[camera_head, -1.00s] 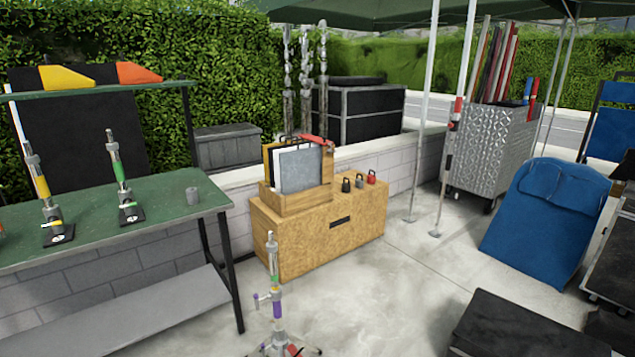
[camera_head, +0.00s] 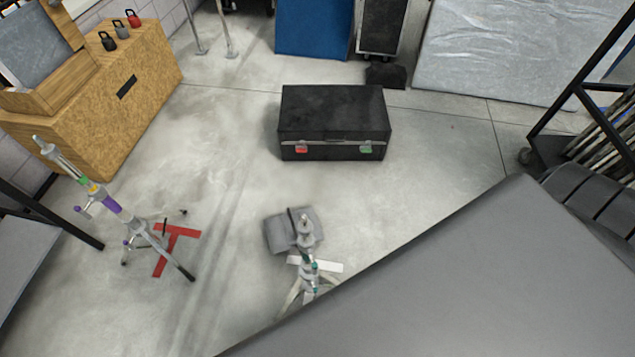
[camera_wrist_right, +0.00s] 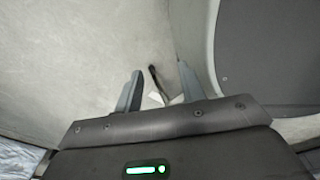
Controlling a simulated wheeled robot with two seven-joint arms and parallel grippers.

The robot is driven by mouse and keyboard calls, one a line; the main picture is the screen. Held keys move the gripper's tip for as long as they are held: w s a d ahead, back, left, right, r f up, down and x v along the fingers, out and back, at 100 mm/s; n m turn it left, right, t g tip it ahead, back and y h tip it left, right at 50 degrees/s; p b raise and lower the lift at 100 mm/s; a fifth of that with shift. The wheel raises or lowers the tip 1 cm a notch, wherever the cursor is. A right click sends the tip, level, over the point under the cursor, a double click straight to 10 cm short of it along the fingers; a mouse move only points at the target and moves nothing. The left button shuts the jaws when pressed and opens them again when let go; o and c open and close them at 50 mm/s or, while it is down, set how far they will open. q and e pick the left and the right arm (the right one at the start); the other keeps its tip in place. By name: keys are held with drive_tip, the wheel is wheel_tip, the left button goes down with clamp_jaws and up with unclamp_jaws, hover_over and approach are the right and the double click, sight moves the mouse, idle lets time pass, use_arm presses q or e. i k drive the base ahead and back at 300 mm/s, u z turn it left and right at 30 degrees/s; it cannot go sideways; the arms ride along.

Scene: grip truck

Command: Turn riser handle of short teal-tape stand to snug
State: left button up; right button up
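The short stand with teal tape (camera_head: 307,262) stands on the concrete at the lower middle of the head view, seen from above. Teal bands show on its column, with a pale knob-like top. Its lower part is partly cut off by a large grey surface, and I cannot make out the riser handle clearly. My right gripper (camera_wrist_right: 158,85) shows in the right wrist view with its two fingers apart and nothing held. A thin dark rod and a small white patch show between and beyond the fingers; I cannot tell what they belong to. My left gripper is not in view.
A grey sandbag (camera_head: 283,233) lies beside the teal stand, near white floor tape (camera_head: 326,266). A black case (camera_head: 332,122) sits behind. Floor between stands is mostly clear.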

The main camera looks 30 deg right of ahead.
sight(315, 265)
drive_tip(key=z, duration=0.6)
drive_tip(key=k, duration=0.95)
drive_tip(key=u, duration=1.1)
